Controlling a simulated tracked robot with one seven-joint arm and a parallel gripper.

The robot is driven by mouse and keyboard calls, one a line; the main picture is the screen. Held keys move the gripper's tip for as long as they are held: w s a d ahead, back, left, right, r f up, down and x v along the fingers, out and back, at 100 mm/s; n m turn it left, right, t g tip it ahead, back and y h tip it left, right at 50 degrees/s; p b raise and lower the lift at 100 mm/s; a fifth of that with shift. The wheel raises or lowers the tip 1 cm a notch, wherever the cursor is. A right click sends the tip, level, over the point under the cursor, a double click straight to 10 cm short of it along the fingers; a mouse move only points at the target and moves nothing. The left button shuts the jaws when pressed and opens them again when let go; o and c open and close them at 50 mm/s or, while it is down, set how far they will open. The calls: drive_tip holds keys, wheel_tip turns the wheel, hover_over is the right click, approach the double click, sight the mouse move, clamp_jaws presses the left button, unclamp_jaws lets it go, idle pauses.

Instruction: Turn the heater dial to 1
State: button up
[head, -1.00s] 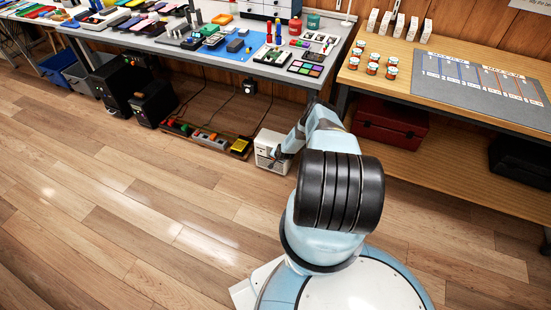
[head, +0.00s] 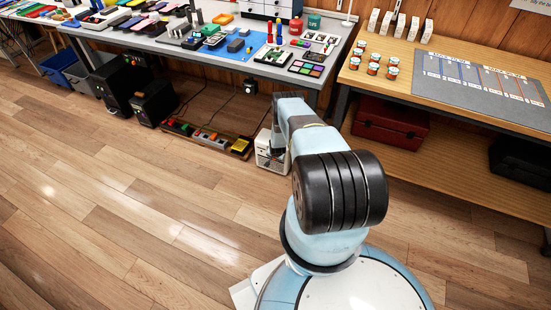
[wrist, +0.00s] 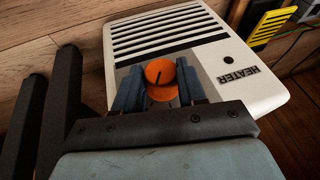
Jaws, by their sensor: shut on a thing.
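The heater (head: 266,153) is a small white box on the floor under the right end of the grey bench. In the wrist view the heater (wrist: 170,35) shows dark vent slots, a grey panel and the label HEATER, which appears upside down. An orange round dial (wrist: 160,73) with a dark pointer line sits on the panel. My gripper (wrist: 160,88) is shut on the dial, one finger on each side. The numbers around the dial are hidden or too small to read. In the head view my arm covers part of the heater and the gripper.
A power strip tray (head: 205,137) with coloured items lies on the floor left of the heater. Black boxes (head: 153,103) stand further left. A red case (head: 391,121) rests on the lower shelf at right. The wooden floor in front is clear.

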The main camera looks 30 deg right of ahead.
drive_tip(key=shift+w+a+r+n+g+h, duration=0.1)
drive_tip(key=shift+w+a+n+g+h, duration=0.15)
drive_tip(key=shift+g+h, duration=0.65)
drive_tip(key=shift+w+a+r+n+g+h, duration=0.1)
drive_tip(key=shift+w+n+g+h, duration=0.2)
drive_tip(key=shift+g+h, duration=0.55)
drive_tip(key=shift+w+g, duration=0.1)
drive_tip(key=shift+g, duration=0.25)
drive_tip(key=shift+w+r, duration=0.1)
drive_tip(key=shift+w, duration=0.05)
drive_tip(key=o, duration=0.9)
drive_tip(key=shift+o, duration=0.7)
drive_tip(key=shift+s+d+g, duration=0.1)
drive_tip(key=shift+s+g, duration=0.15)
drive_tip(key=shift+g, duration=0.05)
drive_tip(key=shift+s+f, duration=0.15)
drive_tip(key=shift+f, duration=0.1)
drive_tip(key=shift+a+r, duration=0.2)
drive_tip(key=shift+r, duration=0.25)
drive_tip(key=v, duration=1.2)
drive_tip(key=shift+a+r, duration=0.2)
drive_tip(key=shift+r, duration=0.1)
